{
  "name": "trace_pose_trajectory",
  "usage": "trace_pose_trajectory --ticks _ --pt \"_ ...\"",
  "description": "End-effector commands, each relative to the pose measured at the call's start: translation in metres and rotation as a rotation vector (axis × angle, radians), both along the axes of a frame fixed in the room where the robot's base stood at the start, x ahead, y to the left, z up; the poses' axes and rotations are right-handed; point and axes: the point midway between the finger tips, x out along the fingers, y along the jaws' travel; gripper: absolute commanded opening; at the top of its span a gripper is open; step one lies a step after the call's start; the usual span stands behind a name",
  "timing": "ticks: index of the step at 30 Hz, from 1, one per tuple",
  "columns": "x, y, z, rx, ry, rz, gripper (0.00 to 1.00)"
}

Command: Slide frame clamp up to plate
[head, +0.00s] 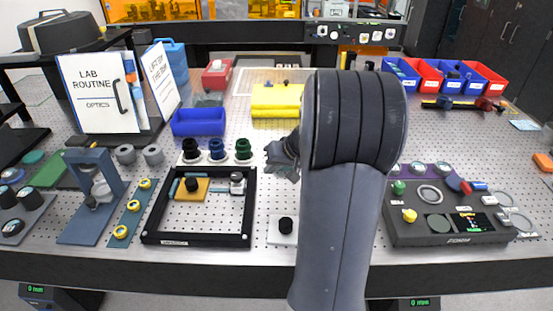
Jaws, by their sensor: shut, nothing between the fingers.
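A black square frame (248,222) lies flat on the perforated table, left of my arm. Inside its far part is a small amber plate (201,197) with a dark round knob (191,184) on it. A thin teal piece (173,188) is close to the plate's left side. A grey-and-black block, perhaps the frame clamp (237,184), stands to the plate's right with a gap between them. My gripper (272,158) is beyond the frame's far right corner, apart from it. It is shut and empty, partly hidden behind my arm.
Black, blue and green knobs (217,150) stand in a row just behind the frame. A black knob on a white base (286,226) is right of it. A control box (440,228) is farther right. A blue tray (198,122) and yellow block (277,100) lie behind.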

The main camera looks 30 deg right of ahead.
Motion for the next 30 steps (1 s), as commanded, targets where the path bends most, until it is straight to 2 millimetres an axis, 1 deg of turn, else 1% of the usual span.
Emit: trace_pose_trajectory --ticks 1,3,6,7,9,14,18,27,30 --pt "0.006 0.005 -0.009 0.003 0.005 0.003 0.00" --pt "0.014 0.008 -0.021 0.003 0.005 0.003 0.00" --pt "0.023 0.015 -0.032 0.002 0.004 0.003 0.00" --pt "0.025 0.021 -0.029 0.001 0.003 0.004 0.00" --pt "0.029 0.030 -0.029 0.000 0.002 0.003 0.00" --pt "0.035 0.043 -0.031 -0.001 0.001 0.002 0.00" --pt "0.037 0.047 -0.032 -0.001 0.001 0.000 0.00" --pt "0.037 0.047 -0.033 -0.001 0.001 0.000 0.00" --pt "0.043 0.055 -0.034 -0.001 0.001 0.003 0.00"
